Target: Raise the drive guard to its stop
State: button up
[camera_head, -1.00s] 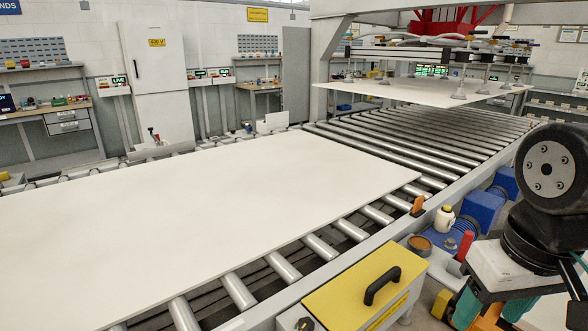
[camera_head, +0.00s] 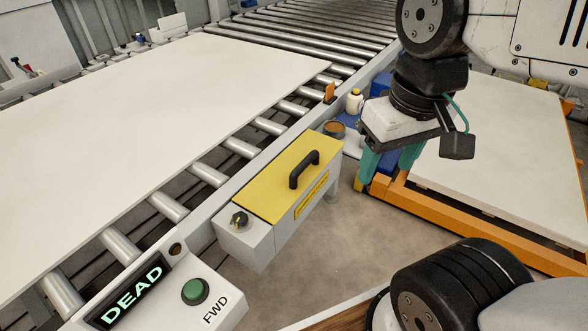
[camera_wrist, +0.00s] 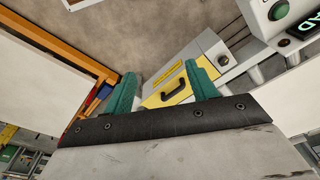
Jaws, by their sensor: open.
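The drive guard (camera_head: 272,183) is a yellow lid with a black handle (camera_head: 304,169), lying flat and shut on a grey box (camera_head: 247,246) beside the roller conveyor. In the wrist view the guard (camera_wrist: 156,99) and its handle (camera_wrist: 174,92) show between the fingers. My gripper (camera_head: 387,166) is to the right of the guard in the head view, apart from it. Its two teal fingers are spread open with nothing between them; the wrist view also shows the open gripper (camera_wrist: 163,85).
A white sheet (camera_head: 130,130) lies on the conveyor rollers (camera_head: 210,170). A control box with a green button (camera_head: 195,291) and a DEAD display (camera_head: 131,296) stands at the front. A bottle (camera_head: 354,100) and brown tin (camera_head: 333,128) sit behind the guard. An orange-framed pallet (camera_head: 480,226) is at right.

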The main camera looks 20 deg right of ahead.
jog(key=c, duration=0.3)
jog(key=m+y, duration=0.1)
jog(key=m, duration=1)
send_near(304, 162)
jog(key=f, duration=0.6)
jog(key=w+f, duration=0.1)
jog(key=f, duration=0.2)
jog(key=shift+a, duration=0.35)
grip_shut()
